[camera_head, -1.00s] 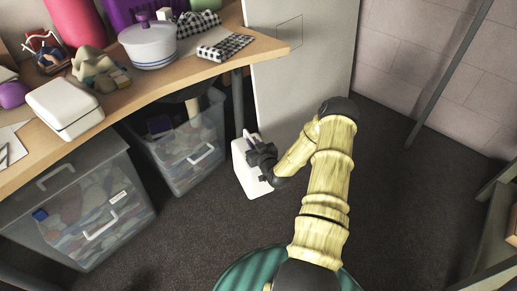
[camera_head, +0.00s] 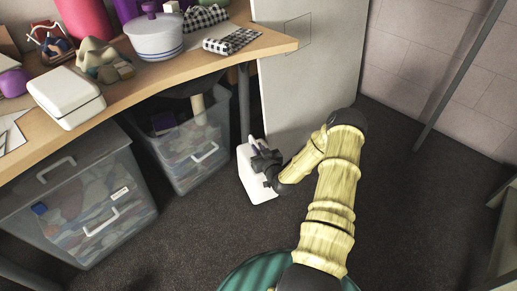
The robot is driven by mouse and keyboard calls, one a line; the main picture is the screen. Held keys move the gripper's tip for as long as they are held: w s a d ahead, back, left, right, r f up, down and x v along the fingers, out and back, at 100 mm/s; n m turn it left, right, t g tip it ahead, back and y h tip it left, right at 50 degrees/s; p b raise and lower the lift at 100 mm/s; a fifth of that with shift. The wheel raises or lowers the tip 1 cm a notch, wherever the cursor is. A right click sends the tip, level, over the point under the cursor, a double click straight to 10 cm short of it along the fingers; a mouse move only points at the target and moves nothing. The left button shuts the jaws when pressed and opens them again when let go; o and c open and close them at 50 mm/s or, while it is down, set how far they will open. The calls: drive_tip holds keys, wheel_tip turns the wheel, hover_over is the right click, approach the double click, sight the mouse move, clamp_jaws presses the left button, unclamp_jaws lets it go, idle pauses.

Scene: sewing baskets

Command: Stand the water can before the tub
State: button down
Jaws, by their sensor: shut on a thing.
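The white water can (camera_head: 260,187) is upright on or just above the dark carpet, right of the open clear tub (camera_head: 186,160) and near the desk leg. I cannot tell whether its base touches the floor. My gripper (camera_head: 260,160) is shut on its upper part, at the handle, and hides part of its top. A second clear tub (camera_head: 125,225), with a lid and handles, stands further left. Both tubs hold cloth-like pieces.
The wooden desk (camera_head: 180,72) overhangs the tubs and carries a pot (camera_head: 155,40), a white box (camera_head: 66,98) and cloths. A pale panel (camera_head: 312,80) stands behind the can. Carpet in front of the open tub and right of my arm is clear.

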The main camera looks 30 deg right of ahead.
wheel_tip(320, 180, down, 2)
drive_tip(key=shift+f+b, duration=0.25)
drive_tip(key=shift+b, duration=0.55)
drive_tip(key=shift+w+b, duration=0.25)
drive_tip(key=shift+b, duration=0.15)
drive_tip(key=shift+f, duration=0.1)
drive_tip(key=c, duration=1.4)
unclamp_jaws()
drive_tip(key=shift+f, duration=0.15)
